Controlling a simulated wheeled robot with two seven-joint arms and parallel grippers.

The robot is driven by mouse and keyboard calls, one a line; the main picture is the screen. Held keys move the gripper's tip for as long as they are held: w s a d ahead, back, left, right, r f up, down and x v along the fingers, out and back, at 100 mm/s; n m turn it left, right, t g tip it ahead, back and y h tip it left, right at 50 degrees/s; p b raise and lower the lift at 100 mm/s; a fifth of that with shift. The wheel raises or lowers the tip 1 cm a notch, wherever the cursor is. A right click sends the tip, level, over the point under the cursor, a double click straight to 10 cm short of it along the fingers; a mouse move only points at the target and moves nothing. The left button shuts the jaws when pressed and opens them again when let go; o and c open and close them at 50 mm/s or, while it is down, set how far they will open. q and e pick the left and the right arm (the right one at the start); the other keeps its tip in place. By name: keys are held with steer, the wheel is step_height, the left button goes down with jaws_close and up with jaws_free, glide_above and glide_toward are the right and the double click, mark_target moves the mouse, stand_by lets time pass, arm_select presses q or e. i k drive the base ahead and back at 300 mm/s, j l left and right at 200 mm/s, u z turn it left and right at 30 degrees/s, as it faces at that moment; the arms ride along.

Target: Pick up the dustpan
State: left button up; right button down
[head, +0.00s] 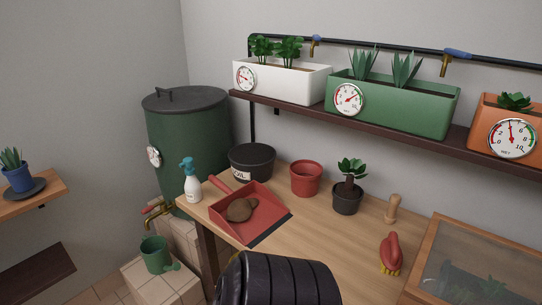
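The red dustpan (226,216) lies on the left part of the wooden table (325,228). Its handle (220,184) points to the back left, and its dark front lip (270,229) faces the lower right. A brown lump of soil (240,209) sits in the pan. Neither of my grippers shows in the head view, so their states cannot be seen.
A spray bottle (192,184) stands left of the dustpan, and a black soil pot (252,164) stands behind it. A shelf with planters overhangs the back.

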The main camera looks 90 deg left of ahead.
mark_target(250, 213)
steer(key=u, duration=2.95)
steer(key=z, duration=5.25)
steer(key=u, duration=2.75)
steer(key=j+u, duration=0.15)
steer(key=u, duration=0.3)
steer(key=j+u, duration=0.1)
steer(key=u, duration=0.35)
steer(key=j+u, duration=0.1)
steer(key=u, duration=0.35)
steer(key=i+j+u, duration=0.1)
steer(key=u, duration=0.4)
steer(key=i+u, duration=0.1)
steer(key=u, duration=0.35)
